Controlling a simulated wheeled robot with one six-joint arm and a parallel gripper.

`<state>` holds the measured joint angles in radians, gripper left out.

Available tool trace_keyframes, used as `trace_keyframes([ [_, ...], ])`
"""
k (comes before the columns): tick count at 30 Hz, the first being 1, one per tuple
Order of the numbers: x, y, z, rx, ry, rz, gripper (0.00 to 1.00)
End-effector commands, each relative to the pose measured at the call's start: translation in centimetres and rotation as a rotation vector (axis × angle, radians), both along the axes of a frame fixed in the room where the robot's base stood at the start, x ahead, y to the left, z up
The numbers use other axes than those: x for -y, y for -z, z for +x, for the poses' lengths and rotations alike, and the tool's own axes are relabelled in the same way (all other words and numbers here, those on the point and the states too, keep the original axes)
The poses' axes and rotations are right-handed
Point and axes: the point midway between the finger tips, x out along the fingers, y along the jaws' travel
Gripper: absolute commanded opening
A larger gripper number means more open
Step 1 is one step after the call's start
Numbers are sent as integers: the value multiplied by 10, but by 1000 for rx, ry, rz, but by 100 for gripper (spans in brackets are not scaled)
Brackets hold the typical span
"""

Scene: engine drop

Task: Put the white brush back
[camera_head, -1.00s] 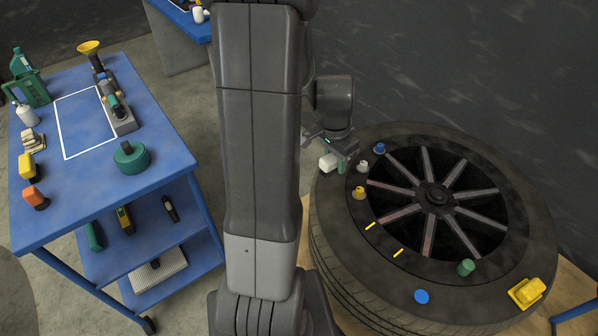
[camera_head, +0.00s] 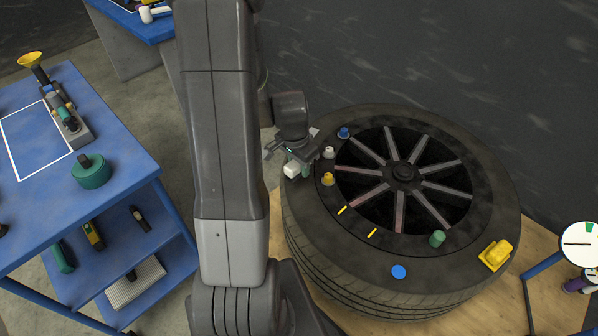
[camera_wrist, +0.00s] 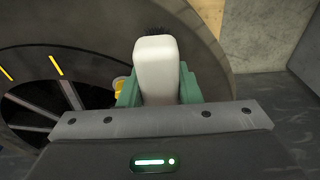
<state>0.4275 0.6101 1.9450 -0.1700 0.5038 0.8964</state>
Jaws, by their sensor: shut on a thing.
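The white brush (camera_wrist: 157,66) fills the middle of the wrist view, with dark bristles at its far end. My gripper (camera_wrist: 155,88) is shut on it, with a green finger on each side. In the head view the white brush (camera_head: 292,170) sticks out of my gripper (camera_head: 299,158) at the left edge of the big tyre (camera_head: 345,274). I cannot tell whether the brush touches the tyre.
White, blue and yellow small pieces stand on the tyre near my gripper. A green piece (camera_head: 437,239), a blue disc (camera_head: 399,272) and a yellow object (camera_head: 495,254) lie on its front side. A blue cart (camera_head: 125,165) with a white-outlined area stands left. A round white-topped stand (camera_head: 580,243) is at right.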

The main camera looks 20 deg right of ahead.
Motion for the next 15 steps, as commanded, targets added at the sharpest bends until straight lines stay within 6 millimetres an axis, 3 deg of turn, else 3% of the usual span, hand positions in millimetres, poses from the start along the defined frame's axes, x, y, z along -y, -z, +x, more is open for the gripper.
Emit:
trace_keyframes([
  [6,0,28,-1,-2,-1,1,7],
  [15,0,30,0,0,0,1,7],
])
